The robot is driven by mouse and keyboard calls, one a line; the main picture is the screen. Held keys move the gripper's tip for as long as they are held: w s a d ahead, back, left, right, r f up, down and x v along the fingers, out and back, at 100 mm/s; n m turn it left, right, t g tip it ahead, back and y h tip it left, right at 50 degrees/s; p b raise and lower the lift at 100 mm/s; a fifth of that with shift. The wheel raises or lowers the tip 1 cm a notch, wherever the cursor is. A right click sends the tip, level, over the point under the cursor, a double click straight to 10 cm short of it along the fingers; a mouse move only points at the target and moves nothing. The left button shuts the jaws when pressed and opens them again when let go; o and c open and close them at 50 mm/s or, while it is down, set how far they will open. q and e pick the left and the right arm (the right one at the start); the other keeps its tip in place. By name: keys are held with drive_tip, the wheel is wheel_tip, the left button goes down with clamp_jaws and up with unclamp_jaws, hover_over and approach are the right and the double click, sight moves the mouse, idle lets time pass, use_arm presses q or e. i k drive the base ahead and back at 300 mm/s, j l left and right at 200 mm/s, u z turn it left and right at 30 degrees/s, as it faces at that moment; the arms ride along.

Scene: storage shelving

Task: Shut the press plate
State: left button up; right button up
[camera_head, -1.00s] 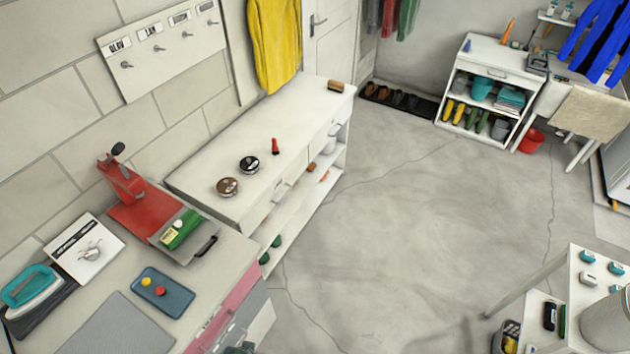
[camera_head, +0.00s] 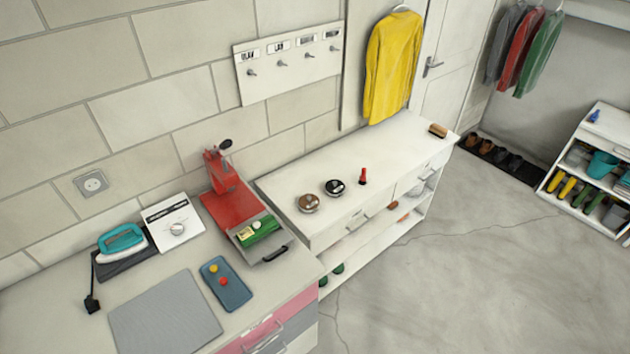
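A red press (camera_head: 225,185) with a dark-knobbed lever stands on the white workbench (camera_head: 160,258), near the wall. In front of its red base is a grey plate (camera_head: 273,246) with a dark handle, pulled out towards the bench's front edge. A green item (camera_head: 259,231) with a pale label lies on the plate. Whether the plate is hinged or slides cannot be told. Neither of my grippers shows in the head view.
A blue tray (camera_head: 227,284) with a red and a yellow piece, a grey mat (camera_head: 166,317), a white control box (camera_head: 172,224) and a teal iron (camera_head: 122,240) share the bench. A white shelf unit (camera_head: 372,165) adjoins it. Floor (camera_head: 440,270) is clear at right.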

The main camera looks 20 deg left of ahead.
sight(254, 253)
drive_tip(key=j+u, duration=0.1)
drive_tip(key=u, duration=0.55)
drive_tip(key=i+j+u, duration=0.1)
drive_tip(key=u, duration=0.25)
